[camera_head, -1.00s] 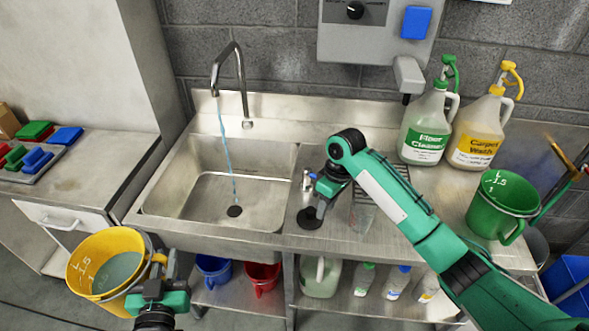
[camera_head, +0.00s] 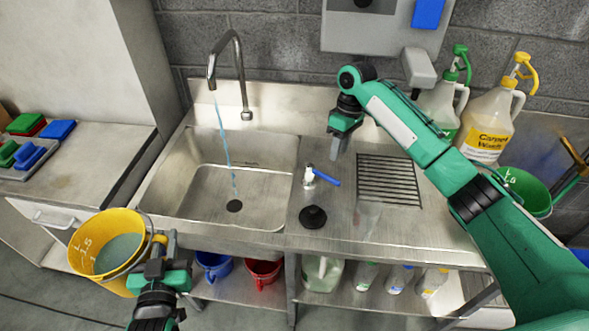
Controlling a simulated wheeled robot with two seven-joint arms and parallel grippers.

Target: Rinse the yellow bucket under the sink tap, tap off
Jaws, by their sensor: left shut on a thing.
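The yellow bucket (camera_head: 88,246) is at the lower left, in front of the counter and outside the sink, with greyish-green liquid inside. My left gripper (camera_head: 160,246) is shut on it at its right side, near the handle. The sink basin (camera_head: 190,205) is at centre left. The curved metal tap (camera_head: 240,75) stands behind it, and a thin blue stream of water (camera_head: 226,150) runs from its spout to the drain. The tap's blue lever (camera_head: 327,178) points right. My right gripper (camera_head: 340,143) hangs above the lever, apart from it; its jaw gap is unclear.
A black round stopper (camera_head: 312,217) lies on the counter beside the basin, near a drain grate (camera_head: 388,180). Cleaner bottles (camera_head: 488,125) and a green bucket (camera_head: 525,190) stand at the right. Blue (camera_head: 213,265) and red (camera_head: 262,272) buckets sit on the lower shelf.

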